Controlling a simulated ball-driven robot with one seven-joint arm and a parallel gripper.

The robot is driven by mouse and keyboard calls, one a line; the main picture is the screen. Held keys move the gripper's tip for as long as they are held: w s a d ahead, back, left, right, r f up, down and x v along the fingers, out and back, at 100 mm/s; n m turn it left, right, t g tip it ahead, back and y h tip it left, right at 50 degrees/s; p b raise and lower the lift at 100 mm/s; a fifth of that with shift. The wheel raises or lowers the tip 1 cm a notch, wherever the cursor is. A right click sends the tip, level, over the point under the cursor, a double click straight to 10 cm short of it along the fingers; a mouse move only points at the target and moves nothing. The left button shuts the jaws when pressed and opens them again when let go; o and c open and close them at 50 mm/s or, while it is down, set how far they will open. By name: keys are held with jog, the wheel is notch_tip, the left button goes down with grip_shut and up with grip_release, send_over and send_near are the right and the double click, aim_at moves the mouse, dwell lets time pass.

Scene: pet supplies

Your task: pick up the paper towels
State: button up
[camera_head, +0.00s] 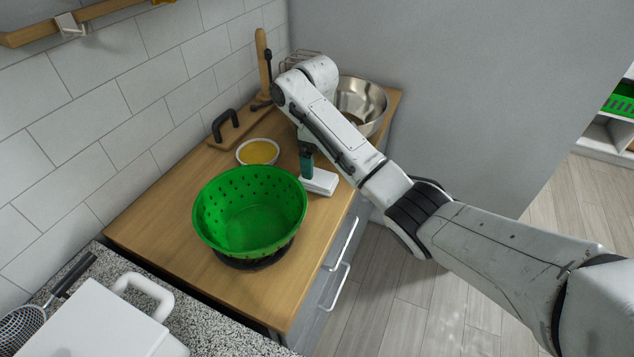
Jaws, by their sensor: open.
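A small white flat block (320,182) lies on the wooden counter, just right of the green colander. It could be the folded paper towels, but it is too small to be sure. My gripper (306,168) points down right by the block's left end; only its dark and teal lower part shows below my arm. It is open. I cannot tell whether the fingers touch the block or stand around it. My forearm hides part of the counter behind it.
The green colander (250,210) stands close to my gripper on the left. A bowl with yellow contents (258,152) is behind it. A steel bowl (362,103) and a cutting board (232,140) are at the back.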

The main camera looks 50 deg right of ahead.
aim_at(318, 176)
jog(key=f, duration=0.2)
jog(key=s+f+p, duration=0.1)
jog(key=f, duration=0.1)
jog(key=shift+f, duration=0.85)
jog(key=c, duration=1.1)
jog(key=shift+r, duration=0.1)
notch_tip(318, 176, up, 9)
jog(key=shift+f, duration=0.15)
jog(key=shift+r+p, duration=0.55)
jog(key=shift+p, duration=0.05)
